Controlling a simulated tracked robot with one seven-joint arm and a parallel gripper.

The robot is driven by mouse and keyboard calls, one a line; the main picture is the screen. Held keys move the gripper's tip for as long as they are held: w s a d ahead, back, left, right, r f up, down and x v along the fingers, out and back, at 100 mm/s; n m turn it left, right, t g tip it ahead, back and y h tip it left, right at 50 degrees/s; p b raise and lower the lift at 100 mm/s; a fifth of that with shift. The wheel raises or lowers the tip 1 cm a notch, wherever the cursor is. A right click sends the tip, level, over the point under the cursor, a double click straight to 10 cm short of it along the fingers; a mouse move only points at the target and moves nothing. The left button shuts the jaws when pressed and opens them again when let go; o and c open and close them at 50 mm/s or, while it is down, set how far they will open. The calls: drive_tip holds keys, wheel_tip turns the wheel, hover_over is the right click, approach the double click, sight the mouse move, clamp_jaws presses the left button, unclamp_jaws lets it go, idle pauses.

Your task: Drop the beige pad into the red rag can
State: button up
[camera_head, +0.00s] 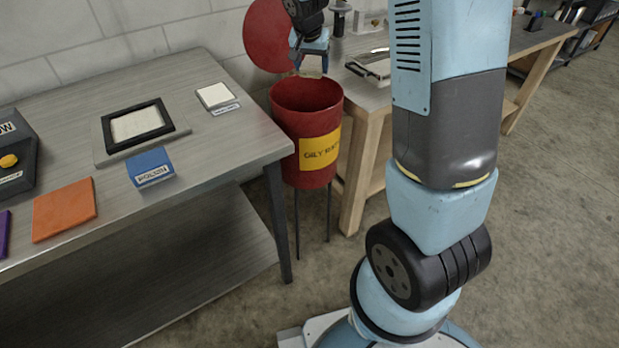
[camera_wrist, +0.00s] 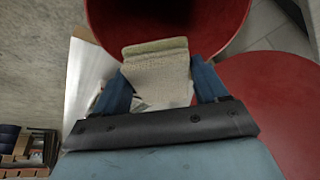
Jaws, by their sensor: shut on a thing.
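The beige pad (camera_wrist: 158,78) is a textured piece held between the two blue fingers of my gripper (camera_wrist: 162,80) in the wrist view. My gripper (camera_head: 302,60) is shut on it and hangs above the back part of the red rag can's opening in the head view. The pad can hardly be made out there. The red rag can (camera_head: 306,155) stands on thin legs, open at the top, with a yellow label. Its round red lid (camera_head: 268,35) stands raised behind it. In the wrist view the can (camera_wrist: 165,25) lies just beyond the pad, and the lid (camera_wrist: 265,110) is on the right.
A grey metal table (camera_head: 215,155) on the left bears a black-framed pad (camera_head: 137,123), a blue block (camera_head: 151,167), an orange sheet (camera_head: 64,209) and a white pad (camera_head: 215,96). A wooden-legged bench (camera_head: 372,150) stands close right of the can.

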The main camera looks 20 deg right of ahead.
drive_tip(key=shift+s+a+f, duration=0.1)
drive_tip(key=shift+f, duration=1.2)
drive_tip(key=o, duration=1.1)
drive_tip(key=shift+o, duration=0.2)
drive_tip(key=v, duration=1.3)
drive_tip(key=shift+r, duration=0.35)
drive_tip(key=shift+s+a, duration=0.1)
